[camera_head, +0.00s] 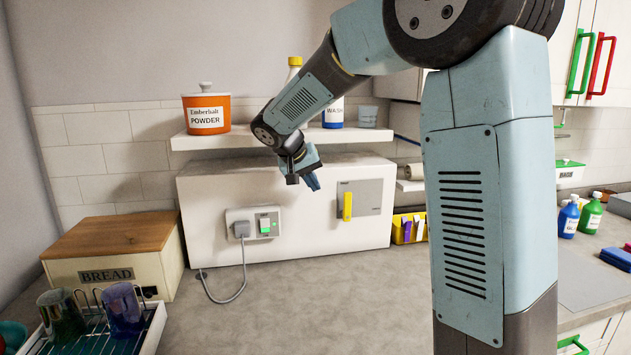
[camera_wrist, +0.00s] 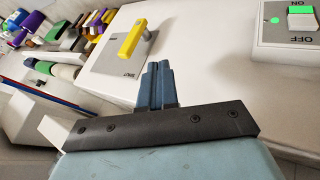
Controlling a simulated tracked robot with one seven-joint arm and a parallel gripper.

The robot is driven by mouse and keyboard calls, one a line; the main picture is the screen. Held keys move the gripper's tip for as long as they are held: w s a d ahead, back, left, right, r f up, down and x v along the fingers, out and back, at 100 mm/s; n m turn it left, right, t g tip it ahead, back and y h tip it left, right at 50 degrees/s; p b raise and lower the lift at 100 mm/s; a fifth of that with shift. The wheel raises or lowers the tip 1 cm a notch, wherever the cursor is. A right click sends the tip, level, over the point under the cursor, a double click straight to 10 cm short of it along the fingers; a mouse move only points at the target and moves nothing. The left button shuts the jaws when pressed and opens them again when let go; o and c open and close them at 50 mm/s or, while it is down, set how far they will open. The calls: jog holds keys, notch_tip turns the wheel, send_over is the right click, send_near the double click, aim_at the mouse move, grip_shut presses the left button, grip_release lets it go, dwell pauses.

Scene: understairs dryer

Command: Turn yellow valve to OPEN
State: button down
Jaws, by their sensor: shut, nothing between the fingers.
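The yellow valve (camera_head: 347,205) is a bar handle standing upright in the head view, at the left part of a grey plate (camera_head: 372,190) on the white box front. In the wrist view the yellow valve (camera_wrist: 132,39) sits above my fingertips, with its grey plate (camera_wrist: 124,66) behind it. The lettering on the plate is too small to read. My gripper (camera_head: 313,183) is shut and empty, up and to the left of the valve in the head view. Its blue fingers also show in the wrist view (camera_wrist: 158,68), apart from the valve.
Left of the valve are a switch (camera_head: 267,222) with a green light and a plug (camera_head: 241,229) with a hanging cord. A shelf (camera_head: 245,139) with an orange powder jar (camera_head: 206,112) is above. A yellow bin (camera_head: 398,232) stands to the right. The counter (camera_head: 290,300) in front is clear.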

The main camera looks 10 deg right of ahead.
aim_at(346, 205)
jog(key=w+d+f, duration=0.2)
jog(key=d+f, duration=0.3)
jog(key=d, duration=0.2)
jog(key=shift+w+f, duration=0.2)
jog(key=shift+w, duration=0.05)
jog(key=shift+d, duration=0.1)
jog(key=shift+d, duration=0.25)
